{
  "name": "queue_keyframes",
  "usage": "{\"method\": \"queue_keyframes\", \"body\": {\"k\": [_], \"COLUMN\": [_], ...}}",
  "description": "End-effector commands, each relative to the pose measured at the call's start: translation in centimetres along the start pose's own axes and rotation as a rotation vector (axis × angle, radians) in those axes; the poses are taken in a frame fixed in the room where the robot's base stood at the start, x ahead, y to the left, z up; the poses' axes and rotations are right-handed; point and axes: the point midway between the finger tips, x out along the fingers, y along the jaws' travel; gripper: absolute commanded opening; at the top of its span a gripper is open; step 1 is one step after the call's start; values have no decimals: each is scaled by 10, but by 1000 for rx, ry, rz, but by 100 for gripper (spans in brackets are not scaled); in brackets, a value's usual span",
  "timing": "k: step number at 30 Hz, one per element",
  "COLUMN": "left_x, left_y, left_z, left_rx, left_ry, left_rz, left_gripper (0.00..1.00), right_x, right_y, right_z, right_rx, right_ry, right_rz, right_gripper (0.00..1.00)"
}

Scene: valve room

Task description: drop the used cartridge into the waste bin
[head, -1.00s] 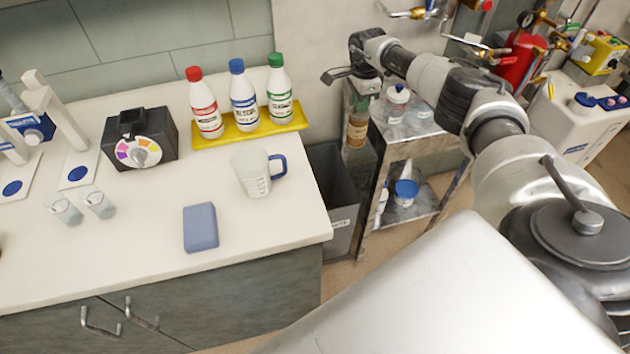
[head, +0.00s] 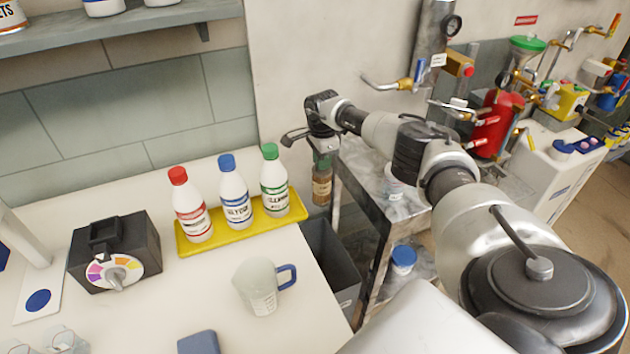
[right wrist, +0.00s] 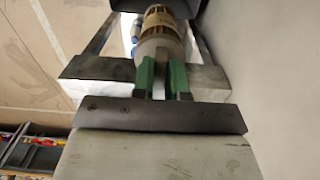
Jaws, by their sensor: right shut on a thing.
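The used cartridge (head: 322,186), a brown-labelled cylinder with a green top, hangs upright from my right gripper (head: 321,155). In the right wrist view the green fingers (right wrist: 162,75) are shut on the cartridge (right wrist: 160,28). The grey waste bin (head: 333,268) stands on the floor between the counter's right end and a metal cart. In the head view the cartridge shows just above the bin's back edge; its exact height and whether it is centred over the opening cannot be told. The counter hides part of the bin. My left gripper is not in view.
The white counter (head: 215,300) holds a yellow tray (head: 292,212) of three bottles and a measuring jug (head: 260,288) near the bin. The metal cart (head: 362,175) stands close on the bin's right. The wall is close behind the cartridge.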

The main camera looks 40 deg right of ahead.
Motion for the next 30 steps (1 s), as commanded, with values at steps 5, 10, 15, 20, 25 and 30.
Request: {"method": "queue_keyframes", "body": {"k": [5, 10, 15, 20, 25, 30], "left_x": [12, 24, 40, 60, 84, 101], "left_y": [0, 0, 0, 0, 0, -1], "left_z": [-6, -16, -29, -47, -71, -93], "left_rx": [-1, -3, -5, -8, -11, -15], "left_ry": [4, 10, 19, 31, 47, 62], "left_rz": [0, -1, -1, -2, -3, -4], "left_gripper": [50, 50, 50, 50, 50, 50], "right_x": [14, 30, 51, 82, 123, 160], "right_y": [0, 0, 0, 0, 0, 0], "right_z": [0, 0, 0, 0, 0, 0], "right_rx": [0, 0, 0, 0, 0, 0], "right_ry": [-1, -1, -1, -1, -1, -1], "right_rz": [-1, -1, -1, -1, -1, -1], "right_gripper": [0, 0, 0, 0, 0, 0]}}
